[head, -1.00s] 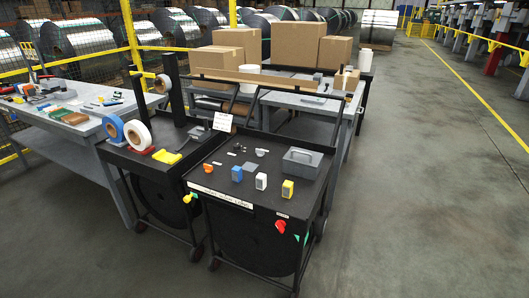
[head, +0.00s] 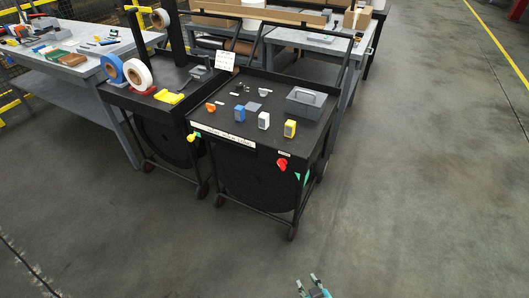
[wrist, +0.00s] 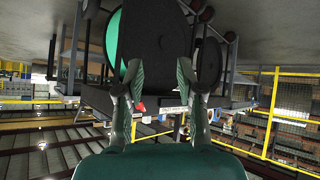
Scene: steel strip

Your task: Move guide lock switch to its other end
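A black cart (head: 258,185) carries two coloured knobs on its front. A red knob (head: 282,164) is at the right, under a small white label. A yellow-green knob (head: 192,138) is at the left corner. The lettering is too small to tell which is the guide lock switch. My gripper (head: 310,286) shows at the bottom edge of the head view, well in front of the cart, open and empty. In the wrist view the cart appears upside down; the red knob (wrist: 141,107) shows between my spread fingers (wrist: 159,72), apart from them.
The cart top holds a grey box (head: 305,103) and blue, white and yellow blocks. A second black cart (head: 150,115) with tape rolls stands to the left, beside a grey workbench (head: 50,82). The floor in front and to the right is clear.

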